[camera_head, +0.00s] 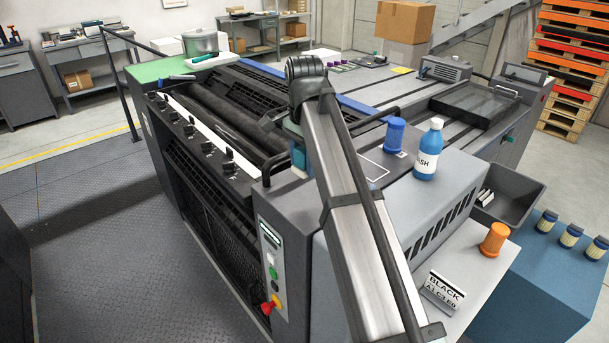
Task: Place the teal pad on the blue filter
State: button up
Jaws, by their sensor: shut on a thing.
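The blue filter (395,135) is a ribbed blue cylinder standing upright on the grey top of the machine, right of my arm. My gripper (295,143) is mostly hidden behind my arm's link, over the near end of the rollers. A small teal piece, which looks like the teal pad (298,157), shows at the gripper's lower end, left of the blue filter and apart from it. The gripper is shut on it. Most of the pad and the fingertips are hidden.
A blue wash bottle (427,150) stands close to the right of the filter. A black bar handle (290,157) rises near the gripper. An open grey bin (510,195) sits at right.

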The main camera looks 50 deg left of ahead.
jog(key=shift+r, duration=0.6)
jog(key=shift+w+d+r, duration=0.1)
jog(key=shift+w+r, duration=0.15)
jog(key=shift+w, duration=0.05)
jog(key=w+d+r+m, duration=0.1)
jog(key=w+d, duration=0.3)
jog(key=w, duration=0.4)
notch_tip(320, 180, up, 10)
jog(key=f, duration=0.1)
send_over(397, 120)
jog(key=shift+n, duration=0.4)
jog(key=shift+w+f, duration=0.1)
jog(key=shift+f, duration=4.4)
jog(key=shift+f, duration=0.15)
